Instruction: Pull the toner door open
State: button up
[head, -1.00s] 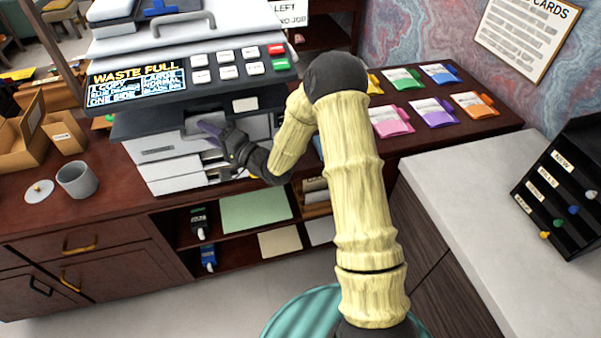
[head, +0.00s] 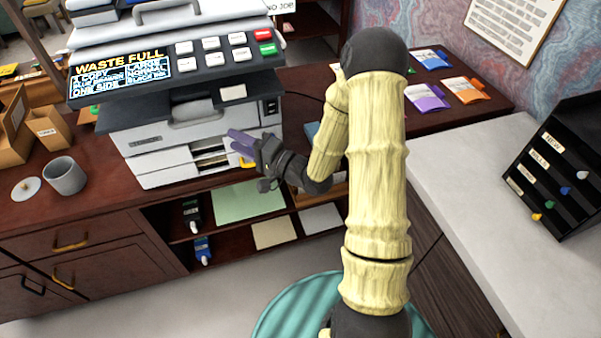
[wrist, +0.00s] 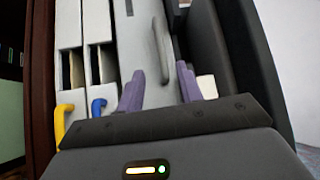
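The copier (head: 170,165) stands on the desk at the left in the head view. Its upper pale front panel (head: 150,138), which looks like the toner door, appears closed. My gripper (head: 240,140) is in front of the copier's right part, with two purple fingers. In the wrist view my gripper (wrist: 160,92) is open, its fingers apart with nothing held between them. A grey bar handle (wrist: 161,48) on the pale panel shows beyond the fingers.
A yellow handle (wrist: 63,120) and a blue handle (wrist: 98,106) jut from the lower drawers beside my gripper. A grey mug (head: 65,176) stands left of the copier. Colored packets (head: 427,97) lie at the right. Below is an open shelf (head: 190,258).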

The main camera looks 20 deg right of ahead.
jog(key=s+d+f+n+g+h+p, duration=0.1)
jog(key=d+n+g+h, duration=0.1)
jog(key=d+n+h, duration=0.15)
jog(key=s+d+f+n+g+h+p, duration=0.1)
jog(key=s+d+f+n+g+h, duration=0.15)
jog(key=h, duration=0.25)
jog(key=s+d+r+g+h+p, duration=0.1)
jog(key=s+r+g+h, duration=0.1)
jog(key=s, duration=0.4)
jog(key=s+d+r+n+g+h+p, duration=0.1)
jog(key=s+d+r+g+h+p, duration=0.1)
jog(key=s, duration=0.4)
jog(key=shift+s+d+r+g+h, duration=0.25)
jog(key=shift+r+g+h, duration=0.2)
jog(key=shift+r+g, duration=0.75)
jog(key=shift+r, duration=0.15)
